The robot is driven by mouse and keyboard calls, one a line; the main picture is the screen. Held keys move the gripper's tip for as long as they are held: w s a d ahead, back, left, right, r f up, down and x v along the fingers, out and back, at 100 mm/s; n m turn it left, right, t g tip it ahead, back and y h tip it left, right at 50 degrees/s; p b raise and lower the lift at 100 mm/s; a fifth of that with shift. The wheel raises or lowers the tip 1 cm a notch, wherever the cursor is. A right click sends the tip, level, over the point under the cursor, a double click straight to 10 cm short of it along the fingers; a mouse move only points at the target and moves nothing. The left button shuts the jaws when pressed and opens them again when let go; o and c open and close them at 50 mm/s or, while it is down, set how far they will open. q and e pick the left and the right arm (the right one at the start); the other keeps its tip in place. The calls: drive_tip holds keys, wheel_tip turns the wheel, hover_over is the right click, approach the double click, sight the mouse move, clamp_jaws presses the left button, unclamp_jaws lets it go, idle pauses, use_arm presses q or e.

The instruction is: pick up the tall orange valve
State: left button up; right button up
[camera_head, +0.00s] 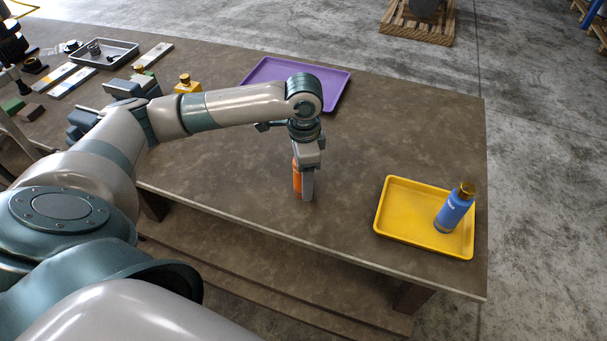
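The tall orange valve (296,178) stands upright on the brown table, near its front edge and left of the yellow tray. Part of it is hidden behind a finger of my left gripper (304,184). My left gripper points straight down at the valve, with its fingers low, close to the table top. One finger is in front of the valve. I cannot tell whether the fingers touch or grip it. My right gripper is not in view.
A yellow tray (392,222) at the right holds a blue bottle (453,211) with a gold cap. A purple tray (332,82) lies behind my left wrist. A grey tray (128,46) and several parts crowd the back left. The table between the purple and yellow trays is clear.

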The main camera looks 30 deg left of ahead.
use_arm(q)
clamp_jaws()
drive_tip(key=shift+w, duration=0.1)
drive_tip(key=shift+r, duration=0.1)
idle(0.3)
drive_tip(key=shift+r+b, duration=0.5)
drive_tip(key=shift+r, duration=0.35)
drive_tip(key=w+d+r+b, duration=0.2)
drive_tip(key=d+r+b, duration=0.1)
drive_tip(key=d+r, duration=0.6)
drive_tip(key=shift+w+d+r+b, duration=0.15)
drive_tip(key=shift+w+d+b, duration=0.15)
drive_tip(key=shift+d, duration=0.95)
